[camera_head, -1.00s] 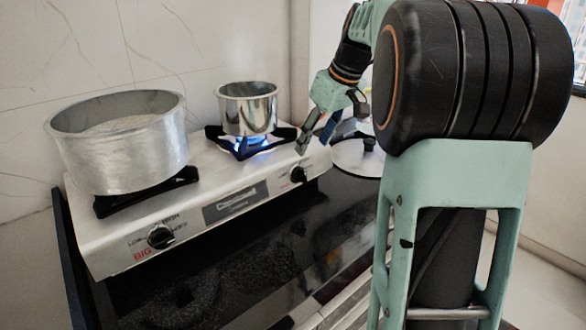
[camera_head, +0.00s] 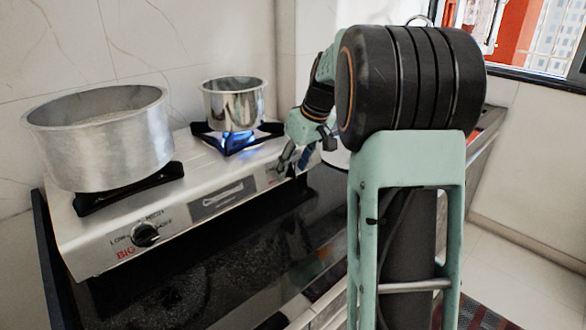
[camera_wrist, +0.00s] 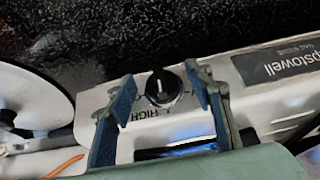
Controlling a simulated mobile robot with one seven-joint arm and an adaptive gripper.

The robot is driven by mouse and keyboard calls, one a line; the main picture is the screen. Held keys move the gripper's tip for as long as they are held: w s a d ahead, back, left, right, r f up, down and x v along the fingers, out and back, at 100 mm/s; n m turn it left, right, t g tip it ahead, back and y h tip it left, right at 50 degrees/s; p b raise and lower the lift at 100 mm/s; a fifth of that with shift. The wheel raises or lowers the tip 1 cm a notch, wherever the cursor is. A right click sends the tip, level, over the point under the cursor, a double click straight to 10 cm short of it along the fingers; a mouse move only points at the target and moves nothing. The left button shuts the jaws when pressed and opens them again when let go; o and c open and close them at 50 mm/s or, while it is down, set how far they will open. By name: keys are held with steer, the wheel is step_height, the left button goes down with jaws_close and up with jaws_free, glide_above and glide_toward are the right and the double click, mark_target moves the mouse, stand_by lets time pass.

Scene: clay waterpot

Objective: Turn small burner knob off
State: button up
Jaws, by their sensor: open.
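The small burner knob (camera_wrist: 162,88) is black with a light pointer line and shows in the wrist view on the stove's front panel. My gripper (camera_wrist: 163,82) is open, with one blue-padded finger on each side of the knob. I cannot tell whether the fingers touch it. In the head view my gripper (camera_head: 286,160) is at the right end of the stove's front panel and mostly hides this knob. A blue flame (camera_head: 238,140) burns under the small steel pot (camera_head: 233,103), and a blue glow (camera_wrist: 190,148) shows in the wrist view.
A large metal pot (camera_head: 100,145) stands on the left burner of the silver gas stove (camera_head: 85,235). The big burner knob (camera_head: 146,234) is on the front panel at left. A round light lid (camera_wrist: 30,95) lies beside the stove. Black countertop (camera_head: 190,275) runs along the front.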

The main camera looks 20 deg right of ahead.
steer(key=c, duration=1.2)
steer(key=shift+o, duration=0.2)
